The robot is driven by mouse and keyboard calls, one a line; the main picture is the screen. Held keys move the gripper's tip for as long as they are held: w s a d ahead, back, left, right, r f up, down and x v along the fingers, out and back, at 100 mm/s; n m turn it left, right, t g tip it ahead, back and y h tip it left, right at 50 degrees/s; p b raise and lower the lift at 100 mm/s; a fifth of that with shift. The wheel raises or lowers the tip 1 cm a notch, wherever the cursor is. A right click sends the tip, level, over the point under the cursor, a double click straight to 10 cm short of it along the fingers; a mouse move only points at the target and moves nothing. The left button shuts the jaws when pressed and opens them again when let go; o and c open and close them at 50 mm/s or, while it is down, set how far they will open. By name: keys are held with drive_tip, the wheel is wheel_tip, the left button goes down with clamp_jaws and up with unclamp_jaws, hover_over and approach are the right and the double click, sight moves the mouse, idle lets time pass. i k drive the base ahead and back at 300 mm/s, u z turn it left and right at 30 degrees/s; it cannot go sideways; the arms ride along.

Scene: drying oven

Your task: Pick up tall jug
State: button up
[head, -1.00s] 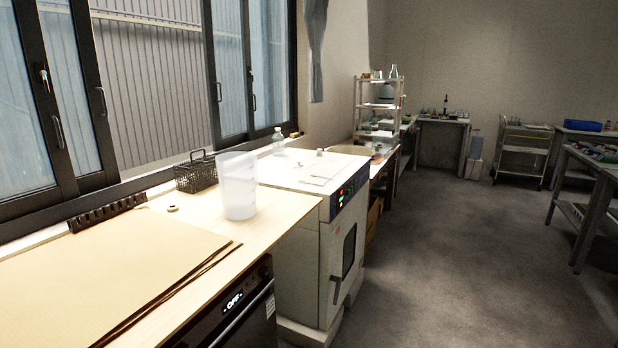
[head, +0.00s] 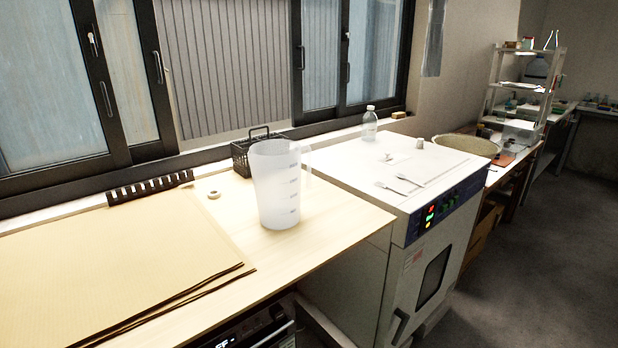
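The tall jug (head: 275,190) is a translucent white measuring jug with graduation marks and a handle at its upper right. It stands upright on the light wooden counter (head: 335,222), near the counter's right end beside the white oven. My gripper does not show in the head view.
A black wire basket (head: 243,158) stands just behind the jug. A tape roll (head: 214,194) and brown sheets (head: 120,260) lie to the left. The white drying oven (head: 400,215) stands to the right, with a clear bottle (head: 369,125) on top. Floor (head: 530,240) is open at right.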

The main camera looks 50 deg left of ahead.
sight(276, 164)
drive_tip(key=u, duration=0.5)
drive_tip(key=i, duration=1.3)
drive_tip(key=u, duration=0.7)
